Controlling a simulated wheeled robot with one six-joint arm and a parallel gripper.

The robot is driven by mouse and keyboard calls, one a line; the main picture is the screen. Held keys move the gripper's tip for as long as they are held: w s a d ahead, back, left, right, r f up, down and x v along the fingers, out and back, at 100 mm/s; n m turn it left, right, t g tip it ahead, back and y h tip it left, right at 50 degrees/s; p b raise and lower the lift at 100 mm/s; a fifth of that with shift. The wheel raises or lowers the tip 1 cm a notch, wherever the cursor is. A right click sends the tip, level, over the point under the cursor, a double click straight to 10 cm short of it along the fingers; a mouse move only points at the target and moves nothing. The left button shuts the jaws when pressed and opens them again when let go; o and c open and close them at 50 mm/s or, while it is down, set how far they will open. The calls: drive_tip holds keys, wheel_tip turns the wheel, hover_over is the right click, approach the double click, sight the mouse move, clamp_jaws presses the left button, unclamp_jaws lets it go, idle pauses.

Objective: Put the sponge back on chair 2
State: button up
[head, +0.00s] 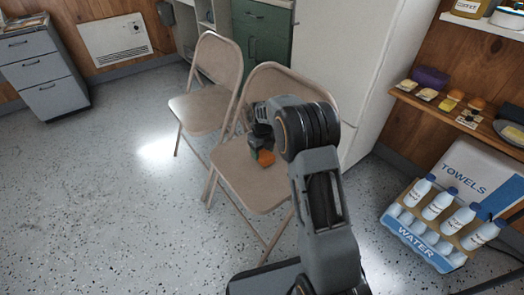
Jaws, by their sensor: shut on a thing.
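My gripper (262,145) points down over the seat of the nearer beige folding chair (235,175). It is shut on a small orange block, which looks like the sponge (265,158). The sponge shows low between the dark fingers, close over the seat; I cannot tell whether it touches it. A second beige folding chair (198,110) stands to the left and a little farther back, with a bare seat. No number shows on either chair. My arm hides the right part of the nearer chair.
A water bottle pack (420,238) and a towels box (478,175) stand at the right, under a wooden shelf (455,115) with small items. A white cabinet (350,65) stands behind the chairs. The speckled floor at left is clear.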

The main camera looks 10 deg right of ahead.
drive_tip(key=shift+f, duration=0.45)
idle(0.3)
drive_tip(key=o, duration=0.9)
